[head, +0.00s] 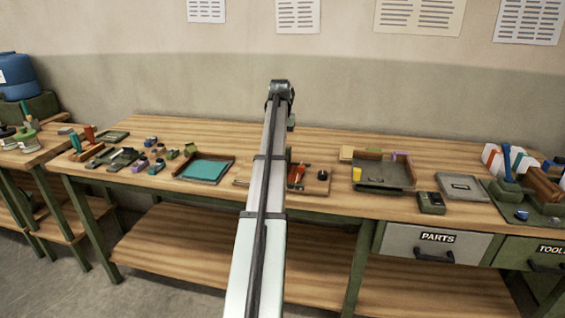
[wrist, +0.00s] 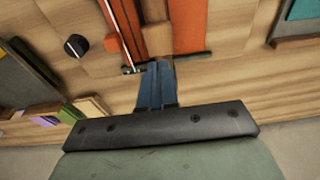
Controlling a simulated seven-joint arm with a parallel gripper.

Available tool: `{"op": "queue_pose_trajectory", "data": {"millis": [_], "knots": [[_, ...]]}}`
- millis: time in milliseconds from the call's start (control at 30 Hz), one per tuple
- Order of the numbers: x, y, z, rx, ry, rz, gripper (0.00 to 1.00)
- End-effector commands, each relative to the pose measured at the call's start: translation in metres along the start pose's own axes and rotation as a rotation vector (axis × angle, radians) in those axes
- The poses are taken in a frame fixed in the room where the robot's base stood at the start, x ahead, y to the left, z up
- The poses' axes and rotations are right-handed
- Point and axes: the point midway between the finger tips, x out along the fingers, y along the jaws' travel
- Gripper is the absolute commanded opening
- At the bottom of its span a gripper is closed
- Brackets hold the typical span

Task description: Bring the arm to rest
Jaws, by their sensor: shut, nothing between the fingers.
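My arm (head: 268,180) reaches up and away over the workbench (head: 225,134) in the head view. In that view it mostly hides my gripper. In the wrist view my gripper (wrist: 158,70) shows blue fingers pressed together, with nothing between them. The fingers hang above a wooden board (head: 313,187) on the bench, beside orange-red pieces (wrist: 122,30) and a small brown block (wrist: 156,40). The overlap in the picture does not show whether the fingertips touch anything.
A black knob (wrist: 76,45) stands on the board. A tray with a teal sheet (head: 205,169) lies left of my arm, and a dark tray (head: 383,183) lies right. Several small items crowd the bench's left end. A drawer (head: 422,243) labelled PARTS is below.

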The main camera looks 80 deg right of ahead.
Motion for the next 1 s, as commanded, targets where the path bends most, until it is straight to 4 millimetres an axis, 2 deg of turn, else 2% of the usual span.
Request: {"op": "queue_pose_trajectory", "data": {"millis": [167, 733, 867, 1000], "knots": [[-0.007, 0.0, -0.001, 0.0, 0.0, 0.0, 0.0], [-0.005, -0.004, 0.001, -0.006, 0.001, 0.001, 0.0], [0.004, -0.03, 0.009, -0.037, 0.005, 0.011, 0.0], [0.021, -0.082, 0.029, -0.105, 0.018, 0.033, 0.0]]}}
